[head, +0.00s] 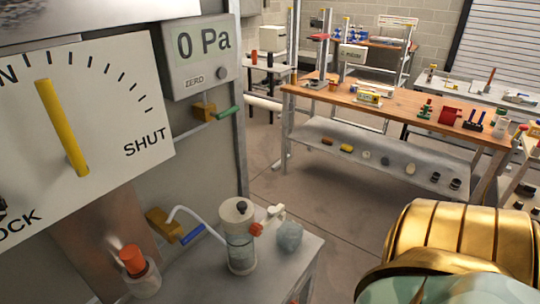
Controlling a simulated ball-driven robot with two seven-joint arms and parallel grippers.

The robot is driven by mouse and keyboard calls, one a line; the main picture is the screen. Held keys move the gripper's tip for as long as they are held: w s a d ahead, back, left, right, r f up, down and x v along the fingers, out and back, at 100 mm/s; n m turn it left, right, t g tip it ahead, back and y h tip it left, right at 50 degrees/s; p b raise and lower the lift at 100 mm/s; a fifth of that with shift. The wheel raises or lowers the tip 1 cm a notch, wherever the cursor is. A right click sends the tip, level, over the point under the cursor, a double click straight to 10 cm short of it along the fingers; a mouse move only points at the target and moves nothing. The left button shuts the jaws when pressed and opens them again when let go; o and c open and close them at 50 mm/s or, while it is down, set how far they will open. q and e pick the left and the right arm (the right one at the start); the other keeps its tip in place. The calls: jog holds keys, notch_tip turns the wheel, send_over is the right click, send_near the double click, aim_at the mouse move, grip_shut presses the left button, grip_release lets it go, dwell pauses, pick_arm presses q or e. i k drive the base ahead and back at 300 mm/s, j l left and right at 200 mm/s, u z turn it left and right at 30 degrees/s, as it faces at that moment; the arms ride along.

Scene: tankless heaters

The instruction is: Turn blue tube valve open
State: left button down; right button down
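The blue tube valve (192,235) shows low in the head view, on the grey panel left of centre. It has a brass body and a short blue lever that slants up to the right. A pale curved tube (197,213) runs from near the brass body over to a clear cylinder (240,240) with a white cap. No gripper touches the valve. Neither my left nor my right gripper is in view.
A green-handled brass valve (205,111) sits higher on the panel, under a gauge reading 0 Pa (200,55). A dial with a yellow pointer (62,128) is at left. A red-topped part (135,265) stands below. A wooden workbench (400,105) stands behind open floor.

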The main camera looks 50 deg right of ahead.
aim_at(184, 241)
jog(key=z, duration=0.95)
